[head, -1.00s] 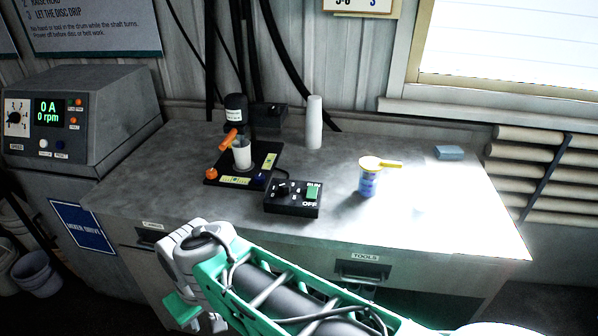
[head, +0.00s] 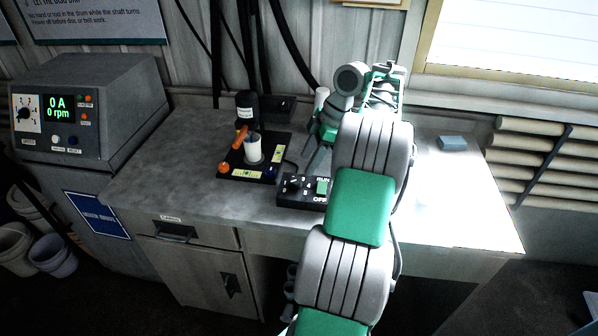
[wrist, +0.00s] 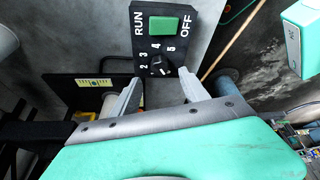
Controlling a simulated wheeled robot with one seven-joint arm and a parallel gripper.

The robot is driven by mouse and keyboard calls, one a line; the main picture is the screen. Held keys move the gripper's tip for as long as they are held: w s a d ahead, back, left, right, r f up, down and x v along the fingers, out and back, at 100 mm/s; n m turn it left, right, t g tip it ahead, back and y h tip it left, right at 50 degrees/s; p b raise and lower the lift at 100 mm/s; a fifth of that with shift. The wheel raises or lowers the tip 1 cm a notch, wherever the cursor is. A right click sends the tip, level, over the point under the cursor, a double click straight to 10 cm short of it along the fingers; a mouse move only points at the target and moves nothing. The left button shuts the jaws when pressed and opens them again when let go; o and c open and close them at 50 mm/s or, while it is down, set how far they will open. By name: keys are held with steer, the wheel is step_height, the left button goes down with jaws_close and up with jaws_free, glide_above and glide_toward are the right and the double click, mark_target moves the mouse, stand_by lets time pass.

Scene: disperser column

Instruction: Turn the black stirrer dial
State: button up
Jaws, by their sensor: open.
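The black stirrer dial (head: 292,183) is on the left part of a small black control box (head: 287,203) on the bench. In the wrist view the dial (wrist: 160,68) has a white mark and numbers around it, with a green button (wrist: 162,32) between RUN and OFF above it. My gripper (wrist: 160,92) is open, with its two fingers on either side of the dial's place in the picture. I cannot tell how high they are above it; no contact shows. In the head view my gripper (head: 318,154) hangs over the bench just behind the box.
The stirrer stand with a white beaker (head: 254,149) and an orange part (head: 241,135) is close left of my gripper. A blue block (head: 453,144) lies at the bench's right. A drive console (head: 80,110) stands at left. My arm hides the bench's middle right.

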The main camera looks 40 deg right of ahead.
mark_target(297, 180)
steer(key=b+x, duration=0.4)
steer(key=x, duration=0.3)
steer(key=shift+w+a+f, duration=0.1)
steer(key=shift+a+f, duration=0.05)
steer(key=shift+f, duration=0.05)
steer(key=shift+c, duration=0.5)
jaws_close()
